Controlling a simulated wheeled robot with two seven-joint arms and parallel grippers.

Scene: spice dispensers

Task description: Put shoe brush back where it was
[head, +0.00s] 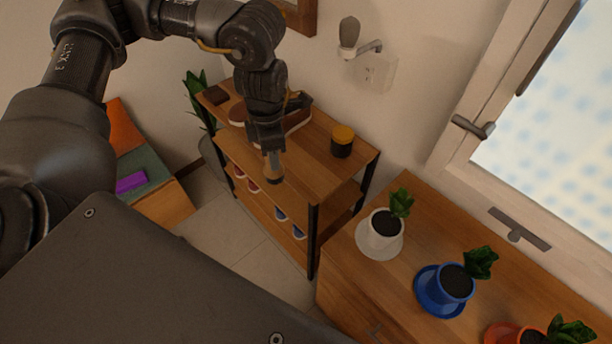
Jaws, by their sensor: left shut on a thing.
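My left gripper (271,151) reaches in from the left and hangs pointing down over the front edge of the wooden shoe rack (318,155). I cannot tell whether the brush touches the rack top. My right gripper is not in view.
Brown shoes (298,120), a black jar with a yellow lid (342,142) and a dark brown block (215,95) stand on the rack top. More shoes (298,232) are below. A cabinet (375,290) with potted plants stands at right.

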